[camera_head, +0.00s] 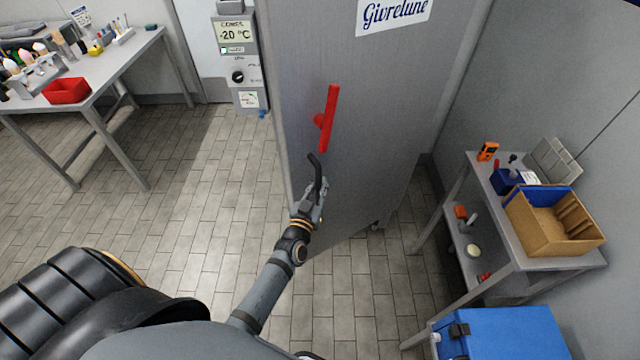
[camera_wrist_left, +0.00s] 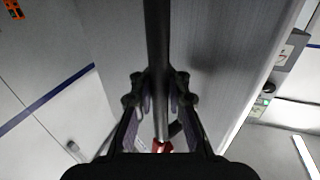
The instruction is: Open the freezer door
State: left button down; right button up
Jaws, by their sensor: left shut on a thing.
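The grey freezer door (camera_head: 375,70) stands tall in the middle of the head view, with a white "Givrelune" label at its top. A red bar (camera_head: 329,118) sticks out from its face. Below it is a dark handle bar (camera_head: 316,168). My left gripper (camera_head: 316,196) is shut on this dark handle. In the left wrist view, the dark bar (camera_wrist_left: 157,40) runs between the fingers of my left gripper (camera_wrist_left: 158,88). The lower part of the bar is partly hidden by the gripper. I cannot make out a gap at the door's edge. My right gripper is out of view.
A control box (camera_head: 238,60) reading -20 °C is left of the door. A table with a red bin (camera_head: 67,90) stands at the far left. A shelf cart with a cardboard box (camera_head: 555,222) and a blue cooler (camera_head: 505,333) are at the right. Tiled floor left of the door is clear.

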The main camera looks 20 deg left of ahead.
pick_arm(q)
jog(key=c, duration=1.7)
grip_release()
jog(key=shift+s+f, duration=0.2)
jog(key=shift+f, duration=0.1)
jog(key=shift+c, duration=0.2)
jog(key=o, duration=0.4)
jog(key=shift+s+a+r, duration=0.25)
jog(key=shift+a, duration=0.05)
jog(key=shift+w+d, duration=0.1)
jog(key=shift+w, duration=0.05)
jog(key=s, duration=0.8)
jog(key=s+d, duration=0.1)
jog(key=s, duration=0.3)
